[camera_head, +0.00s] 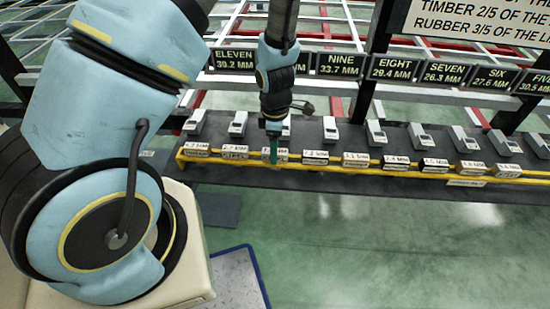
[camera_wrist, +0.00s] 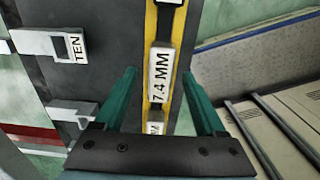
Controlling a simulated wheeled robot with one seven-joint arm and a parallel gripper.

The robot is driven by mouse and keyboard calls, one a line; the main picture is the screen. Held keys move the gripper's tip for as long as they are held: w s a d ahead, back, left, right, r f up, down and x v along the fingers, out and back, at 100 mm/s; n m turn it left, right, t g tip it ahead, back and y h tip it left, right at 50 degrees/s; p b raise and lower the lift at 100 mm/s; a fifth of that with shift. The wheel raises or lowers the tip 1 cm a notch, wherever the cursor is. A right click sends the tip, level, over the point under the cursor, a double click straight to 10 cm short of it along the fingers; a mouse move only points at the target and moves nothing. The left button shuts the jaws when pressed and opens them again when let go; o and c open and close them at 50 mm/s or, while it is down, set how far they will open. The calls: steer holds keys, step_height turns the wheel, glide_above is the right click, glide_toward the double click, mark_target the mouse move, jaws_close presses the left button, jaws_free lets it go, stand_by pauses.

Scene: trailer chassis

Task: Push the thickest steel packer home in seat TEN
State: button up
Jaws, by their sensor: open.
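Seat TEN (camera_wrist: 62,45) is a pale block with a notch and a "TEN" label, at the upper left of the wrist view. A packer labelled "7.4 MM" (camera_wrist: 160,72) lies on the yellow rail, in the gap between my gripper's green fingers. My gripper (camera_wrist: 158,78) is open, with a finger on either side of this packer and apart from it. In the head view my gripper (camera_head: 273,148) points down at the yellow rail, and my arm hides the sign behind it. I cannot tell the packer's material.
Several labelled packers line the yellow rail (camera_head: 335,160), such as one at its left end (camera_head: 196,149). Several pale seats, one of them at left (camera_head: 195,122), stand on the dark bench (camera_head: 258,178) behind the rail. Signs with millimetre values (camera_head: 340,65) hang above.

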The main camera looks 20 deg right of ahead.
steer(key=shift+f, duration=0.9)
jaws_close()
